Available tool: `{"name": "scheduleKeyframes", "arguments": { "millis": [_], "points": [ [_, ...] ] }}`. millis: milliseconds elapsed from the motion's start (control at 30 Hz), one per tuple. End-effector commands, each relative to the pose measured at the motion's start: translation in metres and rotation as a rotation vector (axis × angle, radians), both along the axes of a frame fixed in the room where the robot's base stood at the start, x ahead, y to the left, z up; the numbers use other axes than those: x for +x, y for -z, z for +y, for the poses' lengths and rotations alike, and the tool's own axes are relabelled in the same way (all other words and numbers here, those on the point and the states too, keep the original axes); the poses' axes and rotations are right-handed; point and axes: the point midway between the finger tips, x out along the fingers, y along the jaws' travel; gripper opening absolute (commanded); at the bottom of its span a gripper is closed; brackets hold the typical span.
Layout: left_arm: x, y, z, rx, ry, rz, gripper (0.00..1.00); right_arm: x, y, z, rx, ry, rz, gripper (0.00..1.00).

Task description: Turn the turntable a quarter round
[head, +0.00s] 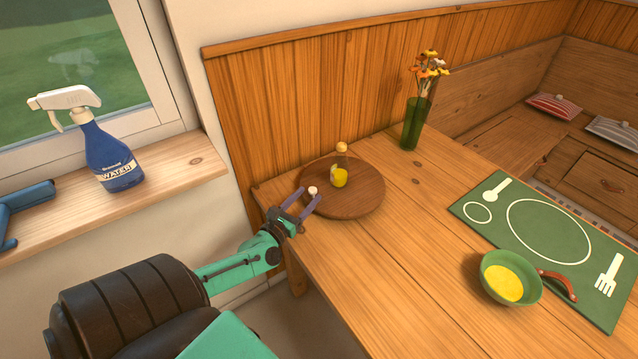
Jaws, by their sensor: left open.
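The turntable (362,202) is a round, dark wooden disc lying on the table at its left end, near the wall. A small bottle with yellow contents (340,177) stands on it, a little behind its middle. A small white knob (312,190) shows at the disc's left edge. My left gripper (303,201) is open at that edge, with its purple fingers on either side of the knob. I cannot tell whether the fingers touch the knob or the disc. My right gripper is not in the view.
A green vase with flowers (413,122) stands behind the turntable to the right. A green placemat (485,208) and a green bowl with yellow contents and a red-brown handle (511,278) are at the right. A spray bottle (105,152) stands on the windowsill. The table's middle (420,240) is clear.

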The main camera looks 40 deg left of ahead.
Motion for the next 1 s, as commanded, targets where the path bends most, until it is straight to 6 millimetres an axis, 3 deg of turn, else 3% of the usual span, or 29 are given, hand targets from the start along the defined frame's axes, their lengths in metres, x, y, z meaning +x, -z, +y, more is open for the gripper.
{"name": "scheduleKeyframes", "arguments": {
  "millis": [100, 200, 300, 600, 700, 767, 1000],
  "points": [
    [0.030, -0.002, 0.003, 0.000, -0.001, -0.004, 0.58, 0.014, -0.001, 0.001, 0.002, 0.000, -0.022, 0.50],
    [0.049, 0.000, 0.005, 0.000, -0.001, -0.003, 0.58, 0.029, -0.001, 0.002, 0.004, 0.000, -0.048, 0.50],
    [0.060, 0.000, 0.006, 0.000, 0.000, -0.001, 0.58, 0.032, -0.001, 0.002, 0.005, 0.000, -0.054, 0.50],
    [0.065, 0.000, 0.006, 0.001, 0.000, 0.001, 0.58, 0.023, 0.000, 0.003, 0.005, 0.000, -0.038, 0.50],
    [0.064, 0.000, 0.006, 0.001, 0.000, 0.001, 0.20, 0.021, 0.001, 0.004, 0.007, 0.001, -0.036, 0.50],
    [0.064, 0.000, 0.006, 0.001, 0.000, 0.001, 0.00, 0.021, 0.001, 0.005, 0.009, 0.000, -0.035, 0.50],
    [0.064, 0.000, 0.006, 0.001, 0.000, 0.001, 0.00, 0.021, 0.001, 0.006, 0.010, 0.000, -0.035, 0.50]
  ]
}}
